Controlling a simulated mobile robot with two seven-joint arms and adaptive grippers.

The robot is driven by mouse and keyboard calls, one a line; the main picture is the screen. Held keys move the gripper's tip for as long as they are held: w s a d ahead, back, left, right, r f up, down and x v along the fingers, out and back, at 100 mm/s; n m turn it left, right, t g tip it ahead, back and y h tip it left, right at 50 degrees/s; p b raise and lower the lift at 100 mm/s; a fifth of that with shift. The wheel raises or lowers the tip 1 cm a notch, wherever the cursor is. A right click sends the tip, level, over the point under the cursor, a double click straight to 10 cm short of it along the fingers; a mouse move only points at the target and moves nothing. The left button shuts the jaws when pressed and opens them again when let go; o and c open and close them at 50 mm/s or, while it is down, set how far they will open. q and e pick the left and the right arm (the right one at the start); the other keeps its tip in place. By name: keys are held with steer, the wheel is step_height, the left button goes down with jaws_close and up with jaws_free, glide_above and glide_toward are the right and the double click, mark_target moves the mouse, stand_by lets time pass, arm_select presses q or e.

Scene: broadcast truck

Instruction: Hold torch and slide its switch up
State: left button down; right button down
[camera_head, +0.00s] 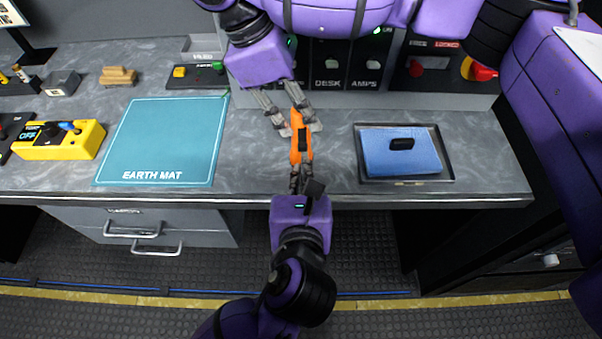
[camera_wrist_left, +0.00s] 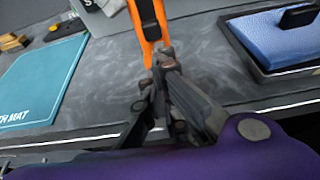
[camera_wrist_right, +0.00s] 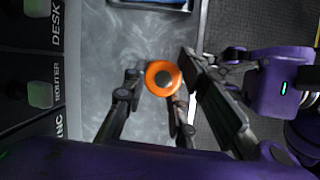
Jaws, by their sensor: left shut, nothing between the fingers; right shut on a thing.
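The orange torch (camera_head: 295,151) with a black strip along its face is held above the worktop's front part. My right gripper (camera_head: 299,126) comes from above and is shut on the torch. In the right wrist view the torch (camera_wrist_right: 152,68) shows end-on as an orange ring with a dark centre, between the fingers. My left gripper (camera_head: 296,178) is shut and empty at the torch's lower end. In the left wrist view its fingertips (camera_wrist_left: 163,58) are close to the torch (camera_wrist_left: 150,42); whether they touch it I cannot tell. The switch's setting is not clear.
A teal earth mat (camera_head: 160,140) lies left. A black tray (camera_head: 450,172) with a blue pad stands right. A yellow box (camera_head: 62,150) marked OFF is at the far left. A panel (camera_head: 345,97) with DESK and AMPS switches stands behind. The worktop's front edge is below.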

arm_select(q)
step_height(320, 180, up, 3)
steer(key=shift+f, duration=0.15)
steer(key=v, duration=0.7)
steer(key=shift+s, duration=0.25)
arm_select(e)
steer(key=c, duration=1.3)
jaws_free()
steer(key=shift+c, duration=0.2)
